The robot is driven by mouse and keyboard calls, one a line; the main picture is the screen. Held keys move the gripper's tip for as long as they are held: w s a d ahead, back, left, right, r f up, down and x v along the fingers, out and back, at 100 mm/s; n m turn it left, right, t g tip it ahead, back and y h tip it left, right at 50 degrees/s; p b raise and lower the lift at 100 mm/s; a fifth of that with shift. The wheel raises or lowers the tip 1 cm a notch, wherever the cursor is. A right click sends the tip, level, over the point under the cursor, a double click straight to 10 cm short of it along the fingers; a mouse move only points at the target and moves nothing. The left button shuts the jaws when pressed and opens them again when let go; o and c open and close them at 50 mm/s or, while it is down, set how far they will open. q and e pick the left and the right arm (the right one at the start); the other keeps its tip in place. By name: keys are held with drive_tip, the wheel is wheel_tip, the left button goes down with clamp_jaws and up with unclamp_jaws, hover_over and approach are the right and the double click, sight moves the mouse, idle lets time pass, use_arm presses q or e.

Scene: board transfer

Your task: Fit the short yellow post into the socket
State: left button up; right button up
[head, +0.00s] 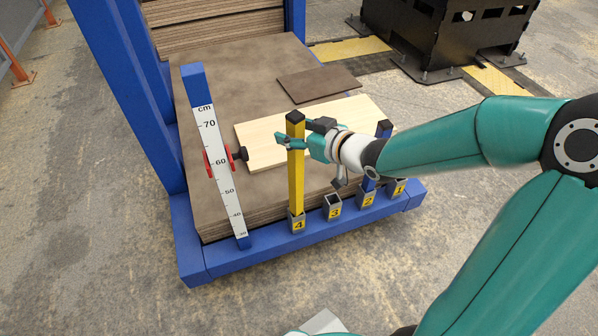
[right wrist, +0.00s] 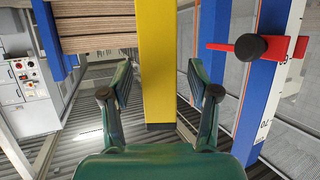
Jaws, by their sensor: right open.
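The yellow post (head: 296,180) stands upright at the front edge of the pallet frame, its lower end at the socket marked 4 (head: 298,223). Its top has a dark cap. How deep it sits cannot be told. My right gripper (head: 288,142) is at the upper part of the post. In the right wrist view the post (right wrist: 158,45) passes between the open fingers of the gripper (right wrist: 158,85), with a gap visible on both sides. Socket 3 (head: 333,207) looks empty. My left gripper is out of view.
A blue post (head: 369,184) with a dark top stands at socket 2 (head: 366,200). Socket 1 (head: 398,188) is at the right. A scale post (head: 217,150) with a red clamp (head: 208,165) stands left. A light board (head: 262,150) lies on the brown stack (head: 225,75).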

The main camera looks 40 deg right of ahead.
clamp_jaws()
drive_tip(key=shift+r, duration=0.15)
idle(0.4)
